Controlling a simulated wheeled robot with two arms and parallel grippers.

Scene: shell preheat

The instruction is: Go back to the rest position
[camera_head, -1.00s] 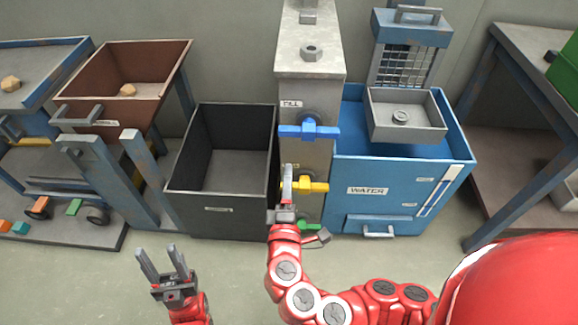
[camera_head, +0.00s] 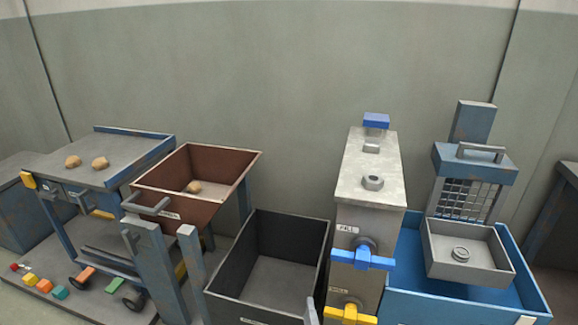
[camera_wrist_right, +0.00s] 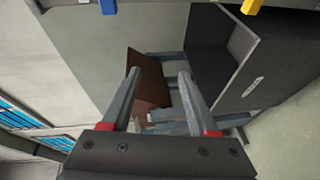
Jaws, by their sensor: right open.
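My right gripper (camera_wrist_right: 167,70) shows in the right wrist view with its two fingers apart and nothing between the tips. In the head view only a thin grey tip (camera_head: 311,313) shows at the bottom edge, in front of the black bin's right corner. My left gripper is out of view. The grey FILL column (camera_head: 370,215) carries a blue handle (camera_head: 362,259) and a yellow handle (camera_head: 350,315). Both handles also show in part at the top of the right wrist view.
The open black bin (camera_head: 240,300) stands left of the column. A brown bin (camera_head: 205,165) holds a tan lump (camera_head: 193,187). Two lumps lie on the blue-edged table (camera_head: 125,160). The blue water tank (camera_head: 408,240) with a grey tray (camera_head: 468,254) stands right.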

